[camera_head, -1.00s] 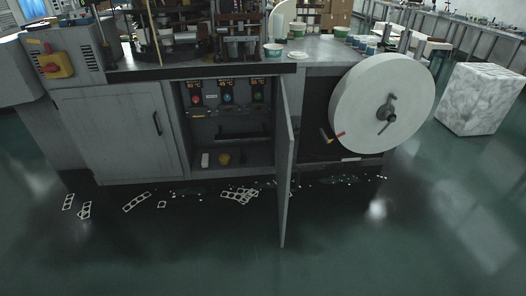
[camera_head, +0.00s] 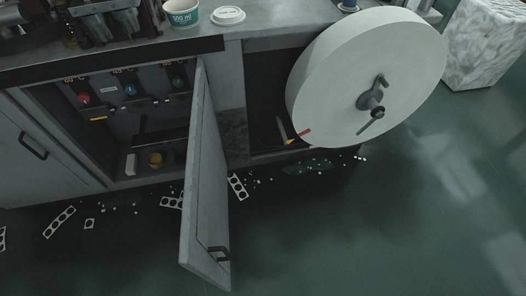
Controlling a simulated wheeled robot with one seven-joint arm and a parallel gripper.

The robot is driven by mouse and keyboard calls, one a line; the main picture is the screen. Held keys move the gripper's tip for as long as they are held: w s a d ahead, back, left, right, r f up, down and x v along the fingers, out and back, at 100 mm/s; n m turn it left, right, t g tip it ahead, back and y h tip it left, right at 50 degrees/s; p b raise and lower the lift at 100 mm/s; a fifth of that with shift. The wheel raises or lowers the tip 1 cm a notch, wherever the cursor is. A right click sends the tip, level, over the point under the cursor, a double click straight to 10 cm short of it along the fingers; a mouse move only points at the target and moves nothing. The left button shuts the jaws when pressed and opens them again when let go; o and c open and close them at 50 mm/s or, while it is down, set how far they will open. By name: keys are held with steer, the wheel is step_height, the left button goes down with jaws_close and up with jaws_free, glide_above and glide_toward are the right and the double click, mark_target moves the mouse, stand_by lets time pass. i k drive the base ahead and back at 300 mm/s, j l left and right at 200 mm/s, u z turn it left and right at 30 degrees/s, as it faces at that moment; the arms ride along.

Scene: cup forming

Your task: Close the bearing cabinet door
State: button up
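The bearing cabinet door (camera_head: 207,180) is a grey panel hinged at the right side of the cabinet opening. It stands wide open, swung out toward me over the floor. A dark handle (camera_head: 218,254) sits low near its free edge. The open cabinet (camera_head: 120,130) shows red, blue and green knobs on its back panel, with a white block and a yellow round item on its floor. My gripper is not in view.
A large white paper roll (camera_head: 340,85) with a crank juts out right of the door. A closed cabinet door (camera_head: 35,165) is at the left. A cup (camera_head: 182,14) and a lid (camera_head: 228,15) stand on the worktop. Punched scraps litter the floor; the floor at front right is clear.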

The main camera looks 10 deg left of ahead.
mark_target(204, 250)
steer(key=i+l+z, duration=0.1)
steer(key=i+z, duration=0.3)
steer(key=i, duration=0.25)
steer(key=i+z, duration=0.4)
steer(key=i, duration=0.25)
steer(key=i+j+z, duration=0.4)
steer(key=i, duration=0.2)
steer(key=i+l+z, duration=0.2)
steer(key=i+z, duration=1)
steer(key=u, duration=0.45)
steer(key=i+u, duration=0.1)
steer(key=u, duration=0.35)
steer(key=l+u, duration=0.1)
steer(key=u, duration=0.3)
steer(key=i+u, duration=0.1)
steer(key=u, duration=3.85)
